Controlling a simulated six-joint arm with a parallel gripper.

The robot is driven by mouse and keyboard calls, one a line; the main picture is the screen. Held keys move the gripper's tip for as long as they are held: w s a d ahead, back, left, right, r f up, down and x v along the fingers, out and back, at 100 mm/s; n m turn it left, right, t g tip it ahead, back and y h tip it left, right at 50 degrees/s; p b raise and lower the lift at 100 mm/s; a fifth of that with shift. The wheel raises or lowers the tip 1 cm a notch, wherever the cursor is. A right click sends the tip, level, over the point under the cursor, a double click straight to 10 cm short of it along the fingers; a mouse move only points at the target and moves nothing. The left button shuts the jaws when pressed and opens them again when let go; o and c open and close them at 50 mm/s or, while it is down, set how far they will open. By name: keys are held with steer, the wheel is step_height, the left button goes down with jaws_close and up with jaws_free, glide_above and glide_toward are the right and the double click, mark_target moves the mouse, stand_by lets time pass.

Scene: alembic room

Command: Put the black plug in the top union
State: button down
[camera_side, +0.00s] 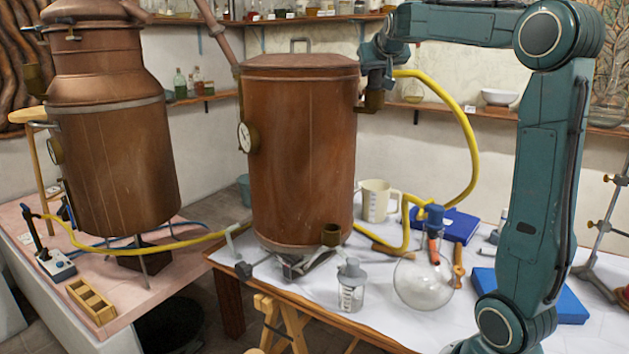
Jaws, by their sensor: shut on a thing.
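The copper vessel (305,150) stands at the middle, with a lidded top. The brass top union (373,101) sticks out of its right side near the rim. My gripper (377,80) is right above this union, shut on the black plug. The plug is mostly hidden by the gripper, and I cannot tell whether it touches the union. A yellow hose (468,130) comes from the gripper's right side and loops down to the table. A second brass union (332,235) sits low on the vessel.
A white jug (377,201), a round glass flask (424,285), a small grey-capped bottle (351,287) and blue books (452,226) stand on the white table (390,327). A larger copper still (112,150) is at left. Shelves with glassware line the walls.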

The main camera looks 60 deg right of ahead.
steer(key=c, duration=0.9)
jaws_free()
steer(key=shift+s+a+r, duration=0.1)
steer(key=v, duration=1.3)
steer(key=shift+s+a, duration=0.15)
steer(key=shift+a, duration=0.1)
steer(key=shift+a, duration=0.1)
